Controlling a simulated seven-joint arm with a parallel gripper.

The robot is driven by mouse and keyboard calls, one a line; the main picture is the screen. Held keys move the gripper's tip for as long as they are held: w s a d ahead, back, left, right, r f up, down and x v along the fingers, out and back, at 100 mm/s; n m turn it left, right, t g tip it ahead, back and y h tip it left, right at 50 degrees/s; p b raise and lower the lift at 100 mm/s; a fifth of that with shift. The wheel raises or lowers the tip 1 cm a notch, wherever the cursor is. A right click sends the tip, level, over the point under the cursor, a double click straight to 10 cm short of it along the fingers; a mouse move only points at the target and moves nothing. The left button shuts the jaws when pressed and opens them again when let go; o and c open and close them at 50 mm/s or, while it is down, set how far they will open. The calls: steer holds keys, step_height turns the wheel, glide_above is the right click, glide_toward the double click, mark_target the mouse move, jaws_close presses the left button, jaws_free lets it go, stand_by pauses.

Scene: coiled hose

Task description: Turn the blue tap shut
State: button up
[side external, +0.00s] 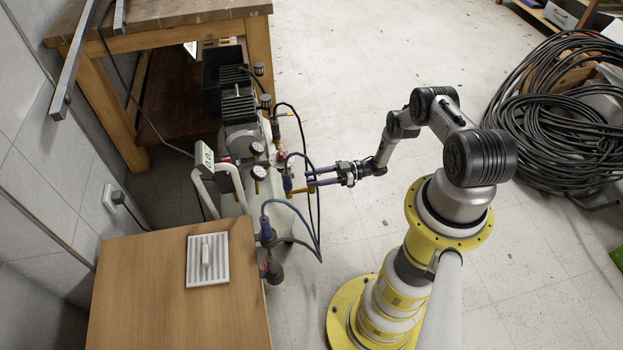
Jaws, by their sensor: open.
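My gripper (310,177) reaches left from the arm toward a compressor with gauges. Its two purple fingers are apart, with a gap between them. Just left of the fingertips is a small upright blue part (287,184) on brass fittings, perhaps the blue tap. A second blue part (266,228) sits lower, at the end of a blue hose. Which of them is the tap is too small to tell. Whether the fingers touch the fittings cannot be made out. The tap handle's angle is also unclear.
The compressor (241,137) carries round gauges (259,172) and looping hoses (318,225) close to the fingers. A wooden table (150,310) with a white grille stands front left, a workbench (190,12) behind. A coiled black hose (560,110) lies right. Open floor lies behind my arm.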

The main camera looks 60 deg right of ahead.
steer(key=v, duration=0.6)
steer(key=shift+s, duration=0.15)
steer(key=shift+d+r, duration=0.1)
